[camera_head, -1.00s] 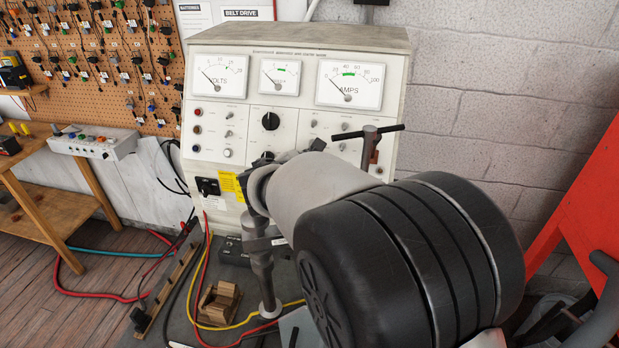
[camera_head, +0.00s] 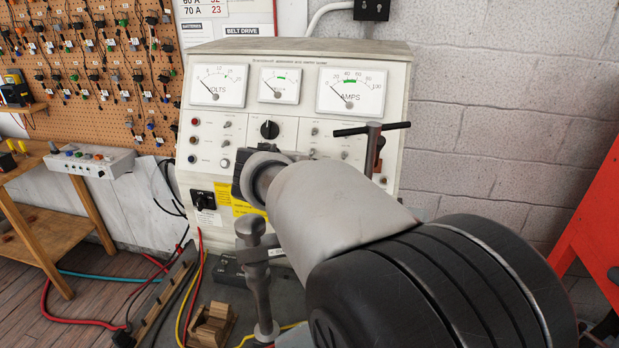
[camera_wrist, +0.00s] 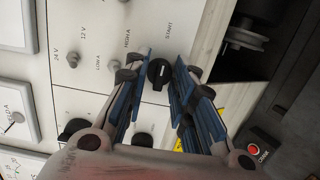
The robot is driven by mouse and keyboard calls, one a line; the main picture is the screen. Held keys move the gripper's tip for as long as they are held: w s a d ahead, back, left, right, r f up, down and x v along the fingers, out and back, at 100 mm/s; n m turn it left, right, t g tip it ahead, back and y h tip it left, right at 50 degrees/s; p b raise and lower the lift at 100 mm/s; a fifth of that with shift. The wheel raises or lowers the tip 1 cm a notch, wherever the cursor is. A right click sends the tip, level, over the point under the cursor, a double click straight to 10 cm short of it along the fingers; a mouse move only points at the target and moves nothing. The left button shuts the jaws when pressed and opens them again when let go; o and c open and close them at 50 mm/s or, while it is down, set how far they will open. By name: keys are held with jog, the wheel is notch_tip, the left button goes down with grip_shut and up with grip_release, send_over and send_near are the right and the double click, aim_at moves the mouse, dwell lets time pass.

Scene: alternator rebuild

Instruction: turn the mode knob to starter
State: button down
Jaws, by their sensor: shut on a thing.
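The mode knob (camera_wrist: 159,74) is a round black knob with a pale pointer mark, on the cream tester panel (camera_wrist: 90,85) in the wrist view. A label that seems to read START is printed near it. My gripper (camera_wrist: 168,70) has its blue-padded fingers on either side of this knob and is shut on it. In the head view my gripper (camera_head: 250,178) is up against the lower panel of the bench tester (camera_head: 300,48), and my own wrist hides the knob there. Which setting the knob points to is not clear.
An upper black knob (camera_head: 270,129) and toggle switches sit under the VOLTS and AMPS meters. Another knob (camera_wrist: 143,140) is close to my fingers. A red button (camera_wrist: 254,149) is at lower right in the wrist view. A T-handled post (camera_head: 372,145) stands right of my arm.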

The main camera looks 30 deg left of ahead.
dwell(0.4)
jog(key=c, duration=1.3)
grip_release()
jog(key=shift+c, duration=0.2)
jog(key=v, duration=0.8)
jog(key=shift+r, duration=0.1)
